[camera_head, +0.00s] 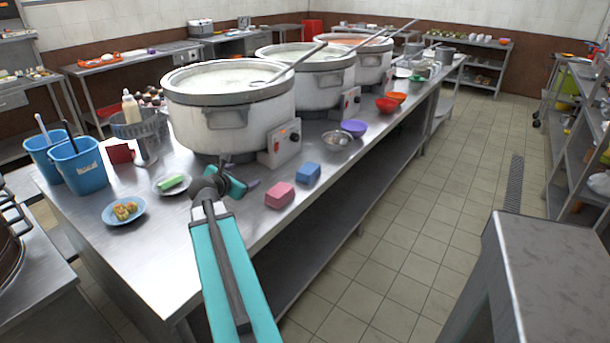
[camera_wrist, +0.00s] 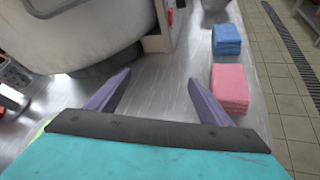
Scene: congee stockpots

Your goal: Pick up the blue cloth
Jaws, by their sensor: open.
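The blue cloth (camera_head: 307,173) is a small folded stack on the steel table, near its front edge. It also shows in the wrist view (camera_wrist: 226,40), at the upper right. A pink folded cloth (camera_head: 280,195) lies just nearer than it, and it shows in the wrist view too (camera_wrist: 230,84). My gripper (camera_wrist: 158,90) is open and empty above the table, with its two purple fingers apart. Both cloths lie to the right of the fingers, the blue one farther ahead. In the head view my gripper (camera_head: 236,185) is to the left of the cloths, partly hidden by my arm.
A large stockpot (camera_head: 230,105) stands close behind my gripper, with its control box (camera_head: 281,143) beside it. A metal bowl (camera_head: 337,140) and a purple bowl (camera_head: 354,128) sit beyond the blue cloth. A plate with a green item (camera_head: 172,184) lies left.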

